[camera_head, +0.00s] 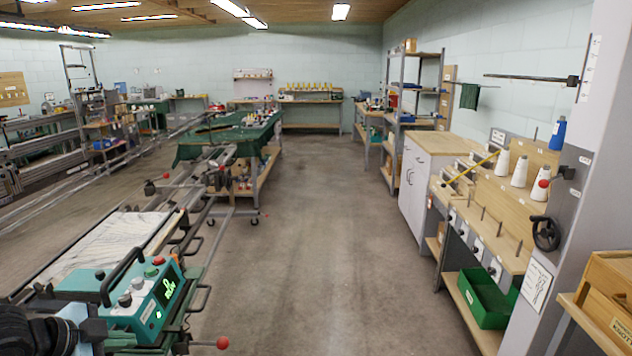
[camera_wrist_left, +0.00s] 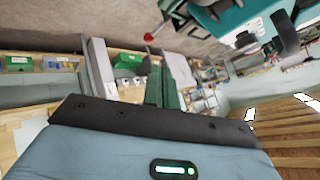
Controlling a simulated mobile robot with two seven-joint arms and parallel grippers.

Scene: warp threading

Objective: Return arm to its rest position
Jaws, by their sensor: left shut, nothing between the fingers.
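My left arm comes in at the bottom left corner of the head view. I cannot tell whether the gripper touches the box. My right gripper is in neither view.
The aisle floor (camera_head: 300,270) is clear. At the right, a bench bears white yarn cones (camera_head: 519,172) above a green bin (camera_head: 485,300).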

